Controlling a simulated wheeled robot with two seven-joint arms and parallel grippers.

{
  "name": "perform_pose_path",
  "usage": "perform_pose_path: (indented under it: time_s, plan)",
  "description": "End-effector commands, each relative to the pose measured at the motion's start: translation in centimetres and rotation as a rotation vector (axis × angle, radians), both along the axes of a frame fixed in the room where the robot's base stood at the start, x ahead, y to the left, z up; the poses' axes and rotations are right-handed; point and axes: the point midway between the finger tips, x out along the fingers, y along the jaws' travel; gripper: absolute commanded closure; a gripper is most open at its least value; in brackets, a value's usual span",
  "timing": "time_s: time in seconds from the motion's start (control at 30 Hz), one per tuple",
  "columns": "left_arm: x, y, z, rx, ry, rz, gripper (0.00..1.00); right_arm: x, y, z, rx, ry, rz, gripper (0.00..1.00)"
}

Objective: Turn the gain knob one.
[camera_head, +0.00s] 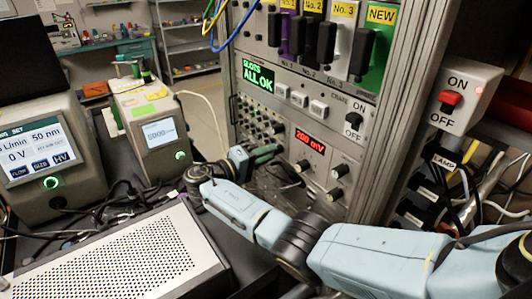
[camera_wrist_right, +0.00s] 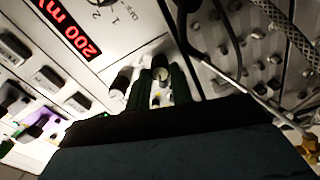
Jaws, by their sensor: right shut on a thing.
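My right gripper (camera_head: 264,153) reaches the instrument rack's panel, left of the red "200 mV" display (camera_head: 310,141). In the right wrist view its two dark fingers (camera_wrist_right: 161,88) are shut on a small round knob (camera_wrist_right: 160,72), one finger on each side. I take this as the gain knob; its label is not readable, and in the head view the gripper hides it. Another dark knob (camera_wrist_right: 121,82) sits just beside the fingers. The display also shows in the right wrist view (camera_wrist_right: 72,30). My left gripper is not in view.
More knobs (camera_head: 337,171) and switches (camera_head: 299,98) crowd the panel. Cables hang close to the gripper in the wrist view. Two screen instruments (camera_head: 40,150) (camera_head: 158,135) and a perforated box (camera_head: 130,258) stand to the left. A red ON/OFF switch (camera_head: 449,99) is at right.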

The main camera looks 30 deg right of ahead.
Motion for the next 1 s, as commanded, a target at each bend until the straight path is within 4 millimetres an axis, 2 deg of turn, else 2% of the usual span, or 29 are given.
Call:
perform_pose_path:
  time_s: [0.5,0.53,0.67,0.7,1.0]
  plan:
    - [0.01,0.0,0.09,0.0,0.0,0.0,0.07,0.03,0.06,0.0,-0.001,0.019,0.001,1.0]
    - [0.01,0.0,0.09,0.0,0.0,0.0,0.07,0.03,0.07,0.0,-0.001,0.019,0.001,0.75]
    - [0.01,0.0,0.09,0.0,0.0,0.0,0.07,0.03,0.06,0.0,-0.001,0.019,0.001,0.58]
    - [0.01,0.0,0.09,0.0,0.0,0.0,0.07,0.02,0.05,0.01,-0.001,0.019,0.001,0.56]
    - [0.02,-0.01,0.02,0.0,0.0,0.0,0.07,0.01,0.27,-0.02,-0.001,0.019,0.001,0.56]
